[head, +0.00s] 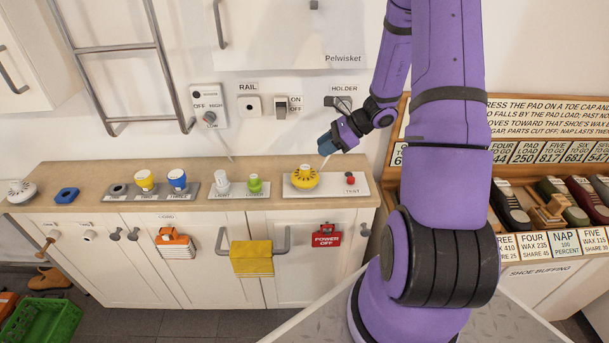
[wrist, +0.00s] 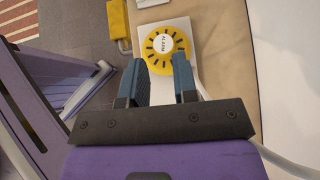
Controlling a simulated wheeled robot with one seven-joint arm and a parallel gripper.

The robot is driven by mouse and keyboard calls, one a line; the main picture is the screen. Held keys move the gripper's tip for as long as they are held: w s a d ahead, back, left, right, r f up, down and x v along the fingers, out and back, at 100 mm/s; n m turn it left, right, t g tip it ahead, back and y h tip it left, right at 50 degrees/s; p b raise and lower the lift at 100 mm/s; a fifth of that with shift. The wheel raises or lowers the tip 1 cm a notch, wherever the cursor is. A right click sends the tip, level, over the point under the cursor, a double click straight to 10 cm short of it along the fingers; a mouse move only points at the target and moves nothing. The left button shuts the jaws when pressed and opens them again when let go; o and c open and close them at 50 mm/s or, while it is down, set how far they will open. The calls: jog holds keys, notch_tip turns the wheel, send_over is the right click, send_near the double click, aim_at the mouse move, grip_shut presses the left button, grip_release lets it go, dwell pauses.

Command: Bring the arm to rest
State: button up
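My gripper (head: 325,145) is above the counter at the right end of the row, just up and right of a yellow round dial (head: 305,177) in the head view. In the wrist view its two blue fingers (wrist: 160,80) stand apart with nothing between them. The yellow dial (wrist: 166,49) lies beyond the fingertips, on a white plate, and looks apart from them. My purple arm comes down from the top of the head view and bends left to the gripper.
The wooden counter (head: 120,222) carries a blue block (head: 67,195), several knobs and a red button (head: 350,180). A wall holder (head: 338,103) is close behind my wrist. A yellow cloth (head: 252,258) hangs below. Shoes in a wooden rack (head: 510,205) stand at the right, beyond my arm.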

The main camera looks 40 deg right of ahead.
jog(key=shift+v, duration=2.35)
jog(key=s+a+r+n+g+h, duration=0.1)
jog(key=s+a+r+n+g, duration=0.15)
jog(key=a+r+n, duration=0.55)
jog(key=s+a+r+n+g+h, duration=0.1)
jog(key=s+a+r+n+h, duration=0.15)
jog(key=a+r+n, duration=0.4)
jog(key=s+a+r+n+t+h, duration=0.1)
jog(key=s+a+r+n+h, duration=0.1)
jog(key=s+r+n, duration=0.3)
jog(key=s+a+r+n+t+h, duration=0.2)
jog(key=s+a+r+n+h, duration=0.1)
jog(key=s+r, duration=0.5)
jog(key=shift+s+a+r+n, duration=0.3)
jog(key=shift+s+a+n, duration=0.4)
jog(key=shift+s+n, duration=0.7)
jog(key=shift+s, duration=0.1)
